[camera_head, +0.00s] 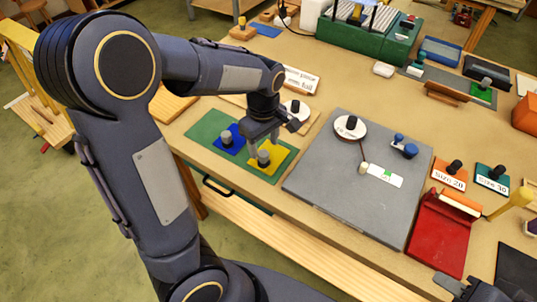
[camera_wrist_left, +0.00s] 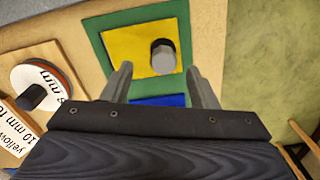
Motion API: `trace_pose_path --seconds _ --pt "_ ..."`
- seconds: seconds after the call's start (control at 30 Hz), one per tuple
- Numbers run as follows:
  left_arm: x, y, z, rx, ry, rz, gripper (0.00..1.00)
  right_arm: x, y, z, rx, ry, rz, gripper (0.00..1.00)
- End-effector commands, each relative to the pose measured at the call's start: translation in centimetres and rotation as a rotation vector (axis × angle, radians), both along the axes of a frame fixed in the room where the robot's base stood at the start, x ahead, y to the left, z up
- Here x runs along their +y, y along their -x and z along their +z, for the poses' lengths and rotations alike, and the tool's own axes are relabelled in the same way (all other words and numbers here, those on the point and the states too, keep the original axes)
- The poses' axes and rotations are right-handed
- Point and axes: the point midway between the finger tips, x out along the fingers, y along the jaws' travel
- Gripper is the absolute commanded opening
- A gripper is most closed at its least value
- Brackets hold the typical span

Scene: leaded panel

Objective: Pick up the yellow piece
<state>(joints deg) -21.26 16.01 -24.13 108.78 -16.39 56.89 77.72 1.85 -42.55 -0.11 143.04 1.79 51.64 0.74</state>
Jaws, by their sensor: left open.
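The yellow piece (camera_head: 271,165) is a flat yellow square with a grey-black upright knob, lying on a green mat (camera_head: 205,124). In the left wrist view the yellow piece (camera_wrist_left: 120,47) lies just beyond the fingertips, its knob right of its middle. The blue piece (camera_head: 229,146), also with a knob, lies beside it and shows partly in the left wrist view (camera_wrist_left: 150,100). My left gripper (camera_head: 262,143) is open and empty above the two pieces; its fingers (camera_wrist_left: 160,76) are apart with nothing between them. My right gripper (camera_head: 474,290) is partly visible at the bottom edge; its jaws are unclear.
A grey board (camera_head: 335,195) right of the mat bears a round white disc (camera_head: 349,127) and small parts. A red holder (camera_head: 440,235) and orange (camera_head: 450,173) and teal (camera_head: 492,180) labelled pieces lie further right. Another knobbed disc (camera_head: 296,110) stands behind the left gripper.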

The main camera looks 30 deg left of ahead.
Motion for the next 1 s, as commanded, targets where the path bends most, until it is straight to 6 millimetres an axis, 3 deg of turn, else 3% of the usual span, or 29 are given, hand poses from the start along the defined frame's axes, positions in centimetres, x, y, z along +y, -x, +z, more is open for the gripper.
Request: trace_pose_path --seconds 0.3,0.6,0.93,1.0 --pt "0.0 0.4 -4.4 0.004 0.000 -0.002 0.54 0.0 0.0 0.5 0.000 0.000 0.000 0.36" --pt "0.0 0.3 -4.8 0.000 0.001 -0.003 0.52 0.0 0.0 0.4 0.000 0.000 0.000 0.36" --pt "-0.1 0.3 -4.8 -0.001 0.001 -0.003 0.09 0.0 0.0 0.4 0.000 0.000 0.000 0.36" --pt "0.0 0.3 -4.7 -0.001 0.001 -0.003 0.08 0.0 0.0 0.5 0.000 0.000 0.000 0.36"
